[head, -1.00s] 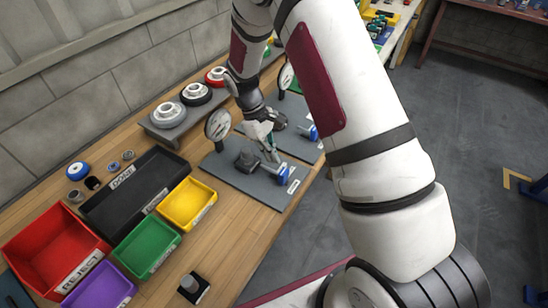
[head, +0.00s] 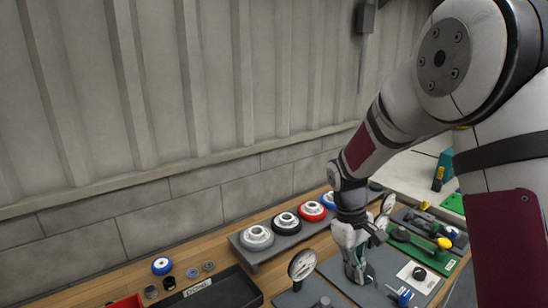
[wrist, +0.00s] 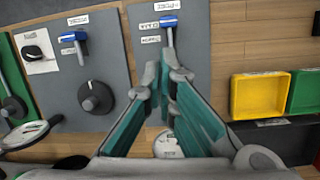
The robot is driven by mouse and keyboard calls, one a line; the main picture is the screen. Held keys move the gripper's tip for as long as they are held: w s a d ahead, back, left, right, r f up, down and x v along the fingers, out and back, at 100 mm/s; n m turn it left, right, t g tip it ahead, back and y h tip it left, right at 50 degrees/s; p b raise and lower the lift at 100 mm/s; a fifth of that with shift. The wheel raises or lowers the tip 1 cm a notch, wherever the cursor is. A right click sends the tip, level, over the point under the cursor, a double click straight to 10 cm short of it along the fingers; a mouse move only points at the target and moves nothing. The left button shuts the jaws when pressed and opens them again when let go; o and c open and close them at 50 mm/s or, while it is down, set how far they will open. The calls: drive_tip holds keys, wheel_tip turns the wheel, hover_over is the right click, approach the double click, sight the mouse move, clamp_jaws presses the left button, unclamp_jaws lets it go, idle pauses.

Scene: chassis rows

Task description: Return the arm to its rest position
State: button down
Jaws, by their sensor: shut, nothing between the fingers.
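My gripper (head: 357,274) is at the end of my arm, which reaches in from the right in the head view. It points down over the grey fixture plates on the bench. In the wrist view its two teal-sided fingers (wrist: 166,78) are shut with nothing held.
A dial gauge (head: 302,265) stands left of my gripper. Behind is a raised rack with wheels, including a red one (head: 312,211). A black tray (head: 222,292) is lower left. The wrist view shows a yellow bin (wrist: 259,96) and green bin (wrist: 305,92). A wall runs behind.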

drive_tip(key=s+r+m+t, duration=0.2)
drive_tip(key=s+r, duration=0.2)
drive_tip(key=r, duration=0.5)
drive_tip(key=s+r+m+t+y, duration=0.1)
drive_tip(key=s+r+m+t, duration=0.1)
drive_tip(key=s+r, duration=0.3)
drive_tip(key=s+r+m+t+y, duration=0.1)
drive_tip(key=s+r+t, duration=0.2)
drive_tip(key=s, duration=1)
wheel_tip(320, 180, up, 3)
drive_tip(key=shift+s+a+m, duration=0.2)
drive_tip(key=shift+a+m, duration=0.2)
